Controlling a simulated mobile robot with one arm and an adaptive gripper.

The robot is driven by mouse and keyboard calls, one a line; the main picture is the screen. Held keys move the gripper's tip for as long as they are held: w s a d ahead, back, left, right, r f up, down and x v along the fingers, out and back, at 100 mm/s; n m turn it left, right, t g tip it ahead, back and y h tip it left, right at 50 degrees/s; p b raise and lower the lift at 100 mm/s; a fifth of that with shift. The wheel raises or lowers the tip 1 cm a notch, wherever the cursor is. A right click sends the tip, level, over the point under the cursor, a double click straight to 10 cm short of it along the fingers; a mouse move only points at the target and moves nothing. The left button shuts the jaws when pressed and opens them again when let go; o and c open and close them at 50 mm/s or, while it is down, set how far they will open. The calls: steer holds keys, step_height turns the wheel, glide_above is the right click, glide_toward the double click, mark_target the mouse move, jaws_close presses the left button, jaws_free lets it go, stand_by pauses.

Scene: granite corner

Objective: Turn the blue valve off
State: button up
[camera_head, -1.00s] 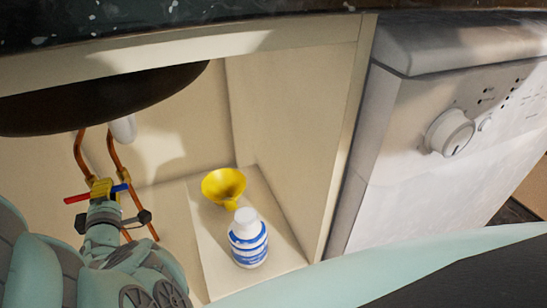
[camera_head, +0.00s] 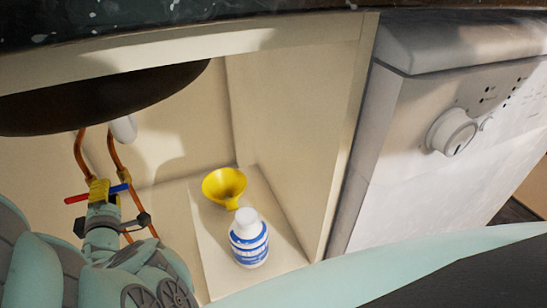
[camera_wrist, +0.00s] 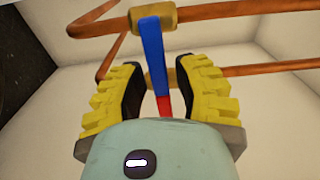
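The blue valve handle (camera_head: 119,188) is a short bar on a copper pipe inside the cabinet. In the wrist view the blue handle (camera_wrist: 152,48) hangs from a brass fitting (camera_wrist: 154,18) and reaches down between my fingers. A red valve handle (camera_head: 76,199) points left in the head view, and part of the red handle (camera_wrist: 164,105) shows deeper between the fingers. My gripper (camera_wrist: 158,72) has yellow ribbed fingers with black pads, spread apart on both sides of the handles with visible gaps. In the head view my gripper (camera_head: 99,191) partly hides the valves.
Copper pipes (camera_head: 80,150) run down the cabinet's back wall beneath a dark basin (camera_head: 100,100). A yellow funnel (camera_head: 223,185) and a blue-and-white bottle (camera_head: 248,240) stand on the cabinet floor to the right. A white appliance (camera_head: 400,150) stands outside the cabinet wall.

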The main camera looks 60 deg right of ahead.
steer(key=v, duration=1.1)
steer(key=shift+s+r, duration=0.1)
